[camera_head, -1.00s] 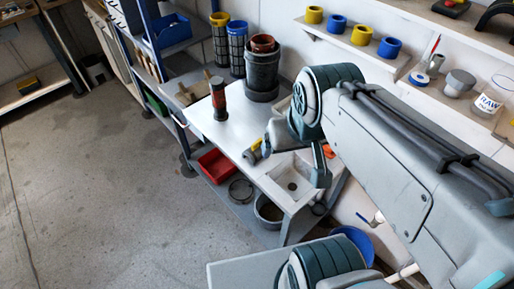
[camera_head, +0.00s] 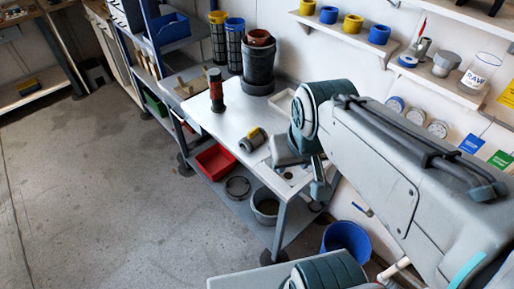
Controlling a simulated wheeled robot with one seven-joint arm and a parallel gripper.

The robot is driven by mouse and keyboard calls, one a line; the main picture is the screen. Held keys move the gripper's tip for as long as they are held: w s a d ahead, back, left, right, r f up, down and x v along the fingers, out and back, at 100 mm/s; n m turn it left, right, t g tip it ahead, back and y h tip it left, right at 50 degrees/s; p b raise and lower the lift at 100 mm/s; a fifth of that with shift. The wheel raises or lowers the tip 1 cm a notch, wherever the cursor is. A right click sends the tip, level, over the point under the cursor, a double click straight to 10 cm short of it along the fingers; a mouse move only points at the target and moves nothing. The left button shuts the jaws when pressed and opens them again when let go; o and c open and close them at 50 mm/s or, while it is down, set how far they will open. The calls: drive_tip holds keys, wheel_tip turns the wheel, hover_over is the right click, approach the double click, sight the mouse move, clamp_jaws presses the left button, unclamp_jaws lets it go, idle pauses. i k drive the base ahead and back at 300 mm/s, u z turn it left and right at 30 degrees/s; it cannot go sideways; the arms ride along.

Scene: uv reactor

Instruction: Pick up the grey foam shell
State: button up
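A small grey, rounded piece with a yellow patch (camera_head: 253,140) lies on the white bench top (camera_head: 228,122); it may be the grey foam shell, but it is too small to be sure. My gripper (camera_head: 303,172) hangs over the right side of the bench, to the right of this piece and apart from it in the picture. A finger points down near the bench's front right corner. My arm's wrist hides part of the gripper, and I cannot make out its opening or anything held.
A red bin (camera_head: 216,158) and a round pan (camera_head: 265,205) sit on the shelf below. A blue bucket (camera_head: 346,240) stands at right. The floor at left is clear.

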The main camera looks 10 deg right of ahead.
sight(256, 137)
drive_tip(key=u, duration=0.05)
drive_tip(key=k, duration=0.2)
drive_tip(key=u, duration=1.3)
drive_tip(key=i, duration=1.75)
drive_tip(key=z, duration=2.2)
